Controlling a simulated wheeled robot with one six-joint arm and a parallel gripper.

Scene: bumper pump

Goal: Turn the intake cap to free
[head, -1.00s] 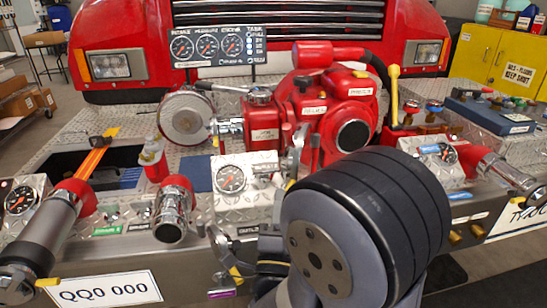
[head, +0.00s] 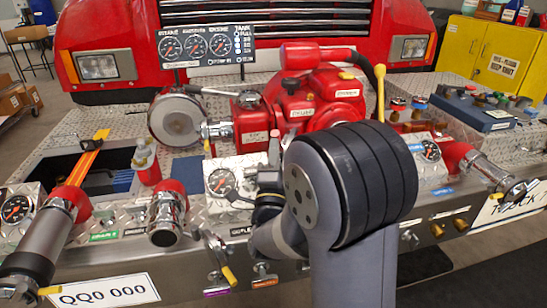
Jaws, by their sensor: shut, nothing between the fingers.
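The round chrome cap (head: 175,120) on the left side of the red pump (head: 305,105) looks like the intake cap. It faces me, and a chrome fitting joins it to the pump on the right. A thin lever lies above it. My gripper (head: 274,152) is in front of the pump's lower left part, to the right of the cap and apart from it. Its fingers point up and look shut and empty. My dark wrist and large arm joint hide part of the gripper and the pump's lower front.
A small pressure gauge (head: 221,182) stands left of my wrist. Chrome outlet (head: 167,220) and grey hose (head: 48,235) are at the front left. A gauge panel (head: 207,46) stands behind.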

